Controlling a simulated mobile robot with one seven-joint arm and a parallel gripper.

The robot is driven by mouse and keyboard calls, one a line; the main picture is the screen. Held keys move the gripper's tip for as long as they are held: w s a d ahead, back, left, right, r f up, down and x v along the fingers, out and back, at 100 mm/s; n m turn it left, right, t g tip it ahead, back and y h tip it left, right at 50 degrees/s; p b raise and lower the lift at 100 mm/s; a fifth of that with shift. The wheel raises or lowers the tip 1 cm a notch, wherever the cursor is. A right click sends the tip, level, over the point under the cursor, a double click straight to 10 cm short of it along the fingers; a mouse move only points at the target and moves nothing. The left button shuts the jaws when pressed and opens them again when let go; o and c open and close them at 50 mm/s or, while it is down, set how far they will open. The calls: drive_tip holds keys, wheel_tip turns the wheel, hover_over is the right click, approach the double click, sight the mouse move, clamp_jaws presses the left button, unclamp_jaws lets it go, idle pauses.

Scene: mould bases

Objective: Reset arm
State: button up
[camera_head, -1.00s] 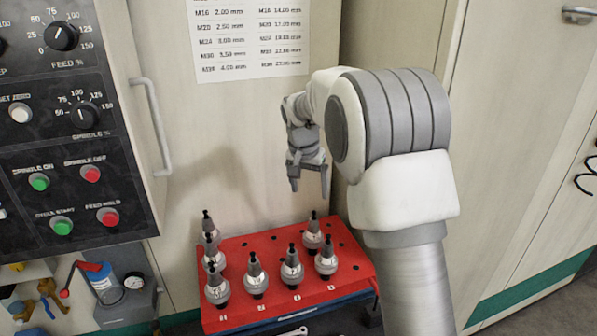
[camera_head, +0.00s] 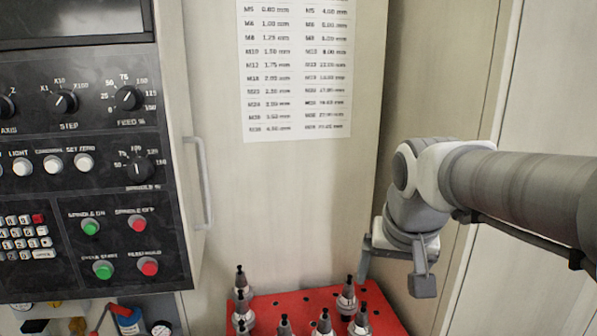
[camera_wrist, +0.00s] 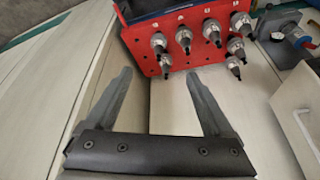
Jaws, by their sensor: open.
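My gripper (camera_head: 394,275) is in the head view at the right, above and beside the right end of the red tool tray. Its two fingers are apart with nothing between them. In the wrist view my gripper (camera_wrist: 157,90) shows both fingers spread and empty, with a pale cabinet face behind them. My arm reaches in from the right edge of the head view.
The red tray (camera_head: 288,300) holds several tool holders (camera_head: 346,298); the tray also shows in the wrist view (camera_wrist: 133,42). A control panel (camera_head: 75,190) stands at the left beside a door handle (camera_head: 203,180). A printed chart (camera_head: 297,70) hangs behind.

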drive_tip(key=s+f+n+t, duration=0.1)
drive_tip(key=s+f+n, duration=0.1)
drive_tip(key=s, duration=1)
drive_tip(key=shift+s+f, duration=0.35)
drive_tip(key=shift+f, duration=0.15)
